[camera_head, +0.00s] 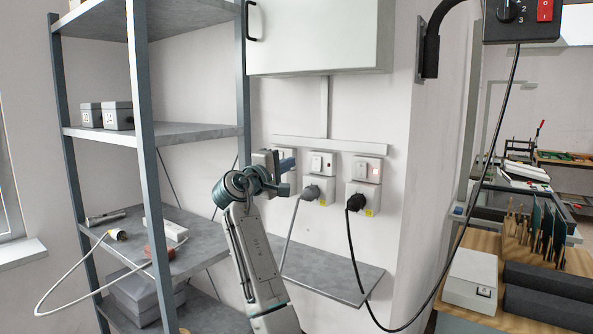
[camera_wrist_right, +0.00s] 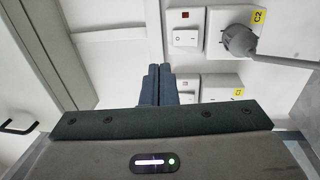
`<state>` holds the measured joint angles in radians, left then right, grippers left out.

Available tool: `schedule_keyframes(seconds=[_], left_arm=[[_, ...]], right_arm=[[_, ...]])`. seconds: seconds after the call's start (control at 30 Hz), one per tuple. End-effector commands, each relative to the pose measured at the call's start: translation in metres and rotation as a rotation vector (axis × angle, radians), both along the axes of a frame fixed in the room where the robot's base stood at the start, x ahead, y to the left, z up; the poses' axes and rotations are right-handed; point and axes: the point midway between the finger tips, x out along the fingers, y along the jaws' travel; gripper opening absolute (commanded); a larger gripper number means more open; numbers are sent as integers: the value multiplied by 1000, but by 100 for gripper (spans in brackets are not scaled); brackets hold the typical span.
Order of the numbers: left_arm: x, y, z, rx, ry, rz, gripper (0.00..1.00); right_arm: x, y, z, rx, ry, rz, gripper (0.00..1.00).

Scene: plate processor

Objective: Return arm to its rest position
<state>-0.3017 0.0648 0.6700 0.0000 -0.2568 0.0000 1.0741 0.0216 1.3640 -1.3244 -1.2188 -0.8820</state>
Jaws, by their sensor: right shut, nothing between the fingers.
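My right arm reaches up from the bottom in the head view. Its gripper (camera_head: 288,165) is in front of the leftmost wall socket and partly hides it. In the right wrist view the two dark fingers (camera_wrist_right: 159,72) are closed together with nothing between them. A socket labelled C1 (camera_wrist_right: 222,82) is beside the fingertips, and I cannot tell whether they touch it. A socket labelled C2 (camera_wrist_right: 215,38) holds a grey plug (camera_wrist_right: 240,40). My left gripper is not in view.
A metal shelf rack (camera_head: 148,130) stands left of the arm, with a loose white cable (camera_head: 62,284) hanging off it. A grey plug (camera_head: 310,192) and a black plug (camera_head: 356,202) sit in wall sockets. A small wall shelf (camera_head: 335,270) is below; a cabinet (camera_head: 315,35) is above.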

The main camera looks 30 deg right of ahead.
Motion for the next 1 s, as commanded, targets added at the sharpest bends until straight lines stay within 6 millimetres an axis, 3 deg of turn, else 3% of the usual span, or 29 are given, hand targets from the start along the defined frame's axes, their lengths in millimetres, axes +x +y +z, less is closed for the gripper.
schedule_keyframes(seconds=[0.3,0.77,0.87,0.97,1.0], left_arm=[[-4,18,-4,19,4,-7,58],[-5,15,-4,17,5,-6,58],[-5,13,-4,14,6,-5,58],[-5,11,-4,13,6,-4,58],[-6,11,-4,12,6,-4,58]], right_arm=[[-6,15,2,1,1,-1,0],[-6,14,-1,4,1,1,0],[-7,13,-22,29,1,15,0],[-10,12,-69,94,-1,50,0],[-13,12,-93,130,-6,68,0]])
